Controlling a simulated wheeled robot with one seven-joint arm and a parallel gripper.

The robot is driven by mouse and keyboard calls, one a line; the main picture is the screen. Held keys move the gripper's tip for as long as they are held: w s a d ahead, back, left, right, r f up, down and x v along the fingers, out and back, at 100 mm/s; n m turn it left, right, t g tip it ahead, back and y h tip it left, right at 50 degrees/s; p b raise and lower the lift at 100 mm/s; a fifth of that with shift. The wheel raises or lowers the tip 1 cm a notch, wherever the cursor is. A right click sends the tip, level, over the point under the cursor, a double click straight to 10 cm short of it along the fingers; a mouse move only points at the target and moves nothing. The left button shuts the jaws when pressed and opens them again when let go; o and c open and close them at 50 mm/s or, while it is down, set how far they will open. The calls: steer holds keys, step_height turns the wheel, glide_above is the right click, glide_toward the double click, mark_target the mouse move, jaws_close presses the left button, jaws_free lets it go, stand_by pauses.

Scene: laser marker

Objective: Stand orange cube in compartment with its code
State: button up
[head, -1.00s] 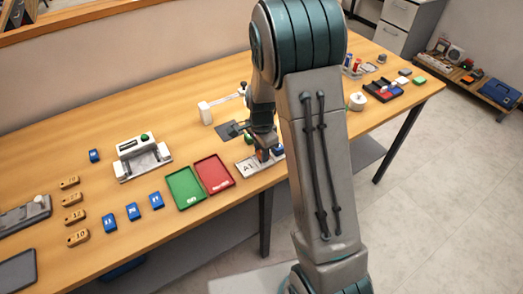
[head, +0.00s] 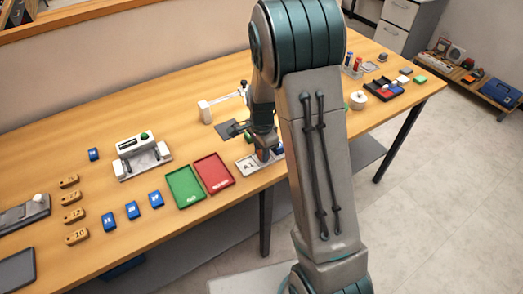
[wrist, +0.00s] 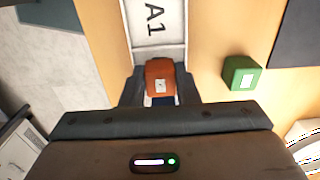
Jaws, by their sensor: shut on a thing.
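The orange cube (wrist: 158,70) is between the fingers of my gripper (wrist: 160,92) in the wrist view, with a small pale label on its upper face. My gripper is shut on it. In the head view my gripper (head: 264,152) is low over the compartment tray (head: 245,164), whose front compartment is marked A1. The wrist view shows the tray's A1 plate (wrist: 155,22) just beyond the cube. Whether the cube touches the tray floor is hidden. A bit of blue shows behind the cube, between the fingers.
A green cube (wrist: 241,72) stands beside the tray in the wrist view. A red tray (head: 213,173) and a green tray (head: 185,187) lie left of the compartment tray. A marking machine (head: 140,157) and several blue blocks stand further left. The table's front edge is close.

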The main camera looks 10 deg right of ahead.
steer(key=shift+f, duration=0.1)
stand_by(0.3)
steer(key=o, duration=1.1)
step_height(320, 180, up, 14)
steer(key=b, duration=0.1)
steer(key=s+r+n+t, duration=0.1)
steer(key=s+r+n, duration=0.1)
steer(key=s+n, duration=0.5)
steer(key=s+r+n+t, duration=0.2)
steer(key=s+n, duration=0.5)
steer(key=s, duration=0.7)
steer(key=shift+d+r, duration=0.3)
